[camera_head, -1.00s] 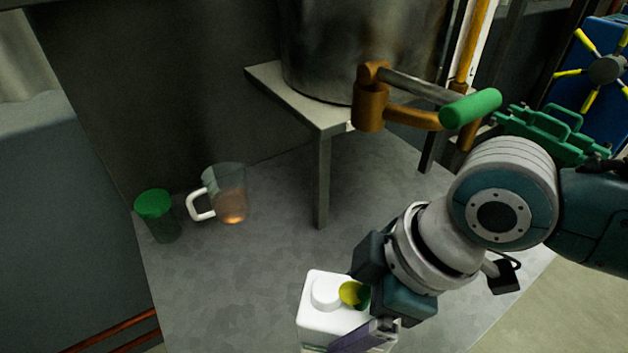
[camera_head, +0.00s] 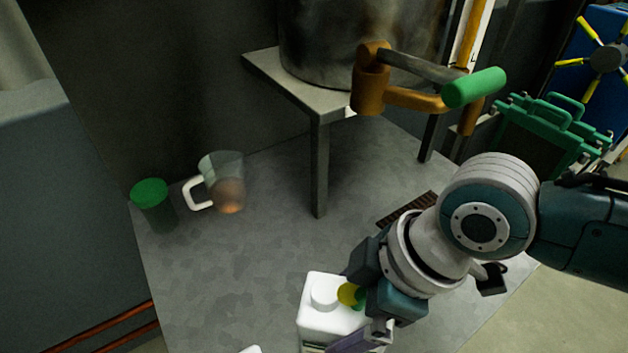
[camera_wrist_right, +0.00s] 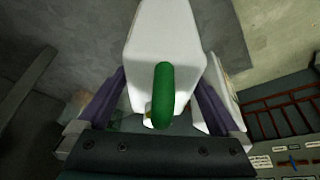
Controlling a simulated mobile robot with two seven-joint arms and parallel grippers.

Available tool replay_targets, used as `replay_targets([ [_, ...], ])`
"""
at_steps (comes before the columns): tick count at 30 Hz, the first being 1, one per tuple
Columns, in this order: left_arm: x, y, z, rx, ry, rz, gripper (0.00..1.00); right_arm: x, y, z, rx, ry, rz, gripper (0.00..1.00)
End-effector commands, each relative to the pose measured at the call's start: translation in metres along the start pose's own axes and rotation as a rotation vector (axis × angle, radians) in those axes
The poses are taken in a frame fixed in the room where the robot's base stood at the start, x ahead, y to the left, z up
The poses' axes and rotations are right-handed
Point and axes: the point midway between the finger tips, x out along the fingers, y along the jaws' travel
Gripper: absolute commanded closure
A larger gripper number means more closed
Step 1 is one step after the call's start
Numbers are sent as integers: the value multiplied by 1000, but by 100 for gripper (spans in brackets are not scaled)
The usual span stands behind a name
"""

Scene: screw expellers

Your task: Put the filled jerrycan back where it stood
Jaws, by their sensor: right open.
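The white jerrycan (camera_head: 323,311) stands on the grey bench top at the bottom of the head view, its cap side up and its lower part cut off by the frame. In the right wrist view the white jerrycan (camera_wrist_right: 164,45) and its green handle (camera_wrist_right: 163,95) lie between my two purple fingers. My right gripper (camera_head: 362,338) is open at the can, with a finger on either side; whether they touch it is unclear. It also shows in the wrist view (camera_wrist_right: 160,108). My left gripper is not in view.
A metal drum (camera_head: 350,50) on a raised stand (camera_head: 290,85) and a crank with a green grip (camera_head: 474,87) are behind. The middle of the bench is clear.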

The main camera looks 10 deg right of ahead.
Motion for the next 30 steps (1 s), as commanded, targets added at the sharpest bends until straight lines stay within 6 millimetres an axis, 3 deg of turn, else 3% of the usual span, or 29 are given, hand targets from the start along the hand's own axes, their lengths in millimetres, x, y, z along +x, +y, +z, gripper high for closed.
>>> replay_targets([
  [5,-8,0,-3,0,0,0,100,-17,1,-1,0,0,1,0],
  [15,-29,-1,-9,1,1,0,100,-92,1,-2,-2,0,3,0],
  [22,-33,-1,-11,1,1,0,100,-119,0,-1,1,1,0,0],
  [26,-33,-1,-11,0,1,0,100,-119,-18,-12,25,26,0,0],
  [30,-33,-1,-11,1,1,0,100,-122,-47,-26,176,79,53,0],
])
